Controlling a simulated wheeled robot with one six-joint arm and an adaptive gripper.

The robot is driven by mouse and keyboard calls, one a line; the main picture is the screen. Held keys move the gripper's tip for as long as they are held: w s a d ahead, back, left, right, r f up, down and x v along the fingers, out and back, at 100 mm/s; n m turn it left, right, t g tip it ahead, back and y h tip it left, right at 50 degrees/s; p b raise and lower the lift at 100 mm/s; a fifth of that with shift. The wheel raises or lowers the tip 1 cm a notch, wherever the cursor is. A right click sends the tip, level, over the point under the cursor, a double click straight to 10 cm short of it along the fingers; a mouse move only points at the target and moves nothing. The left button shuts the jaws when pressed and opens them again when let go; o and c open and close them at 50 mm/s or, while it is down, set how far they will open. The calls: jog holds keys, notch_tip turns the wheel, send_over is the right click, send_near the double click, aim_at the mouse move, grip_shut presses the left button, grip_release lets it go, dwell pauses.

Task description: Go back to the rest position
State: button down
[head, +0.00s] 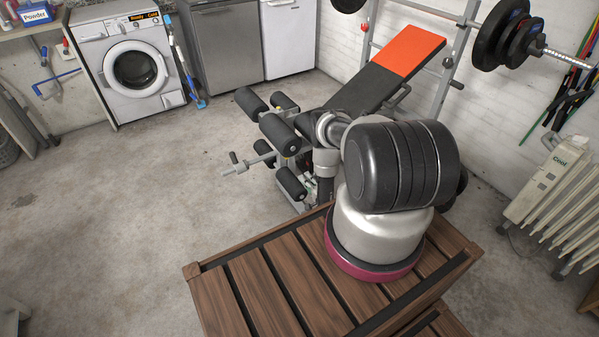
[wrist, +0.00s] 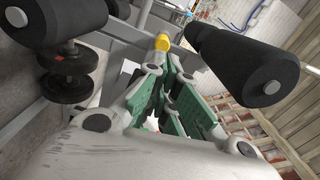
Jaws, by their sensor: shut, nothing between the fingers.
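My gripper (wrist: 169,72) shows in the wrist view with its green-padded fingers together and nothing held between them. It points towards the frame of the weight bench, close to a yellow-ended part (wrist: 162,42) that appears beyond the fingertips. Black foam rollers (wrist: 264,80) stand on both sides of the gripper in this view. I cannot tell whether the fingers touch the bench. In the head view my arm reaches away over the far edge of a slatted wooden surface (head: 229,302), and its black joint hides part of the bench. The fingers are not clear there.
The weight bench (head: 371,91), with its rollers (head: 250,102), stands just beyond my arm. A loaded barbell (head: 497,40) is at upper right, and a white radiator (head: 548,185) at right. A washing machine (head: 131,68) stands at the back. The concrete floor (head: 110,215) at left is mostly clear.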

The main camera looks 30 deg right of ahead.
jog(key=shift+s, duration=0.95)
